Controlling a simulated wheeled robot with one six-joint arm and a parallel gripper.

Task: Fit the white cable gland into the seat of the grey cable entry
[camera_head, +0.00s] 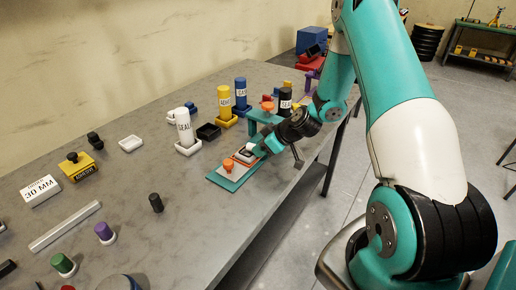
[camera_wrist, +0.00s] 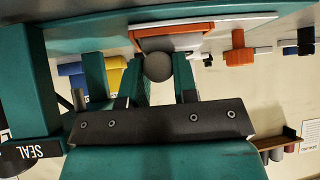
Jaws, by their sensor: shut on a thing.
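My gripper (camera_wrist: 140,78) has its teal fingers closed around a small part with a dark grey, rounded near end. In the head view, a small white piece shows at my gripper (camera_head: 262,147), apparently the white cable gland (camera_head: 254,148); its far end is hidden. Just beyond the fingers is a small unit with an orange edge and a white and grey face, which also shows in the head view (camera_head: 244,157). It may hold the grey cable entry, but the seat is hidden. I cannot tell whether the held part touches it.
The unit sits on a teal board (camera_head: 225,181) with an orange peg-like piece (camera_head: 228,165) beside it. A teal stand (camera_head: 262,118) rises close behind my gripper. White (camera_head: 184,130), yellow (camera_head: 224,104) and blue (camera_head: 241,95) bottles stand behind.

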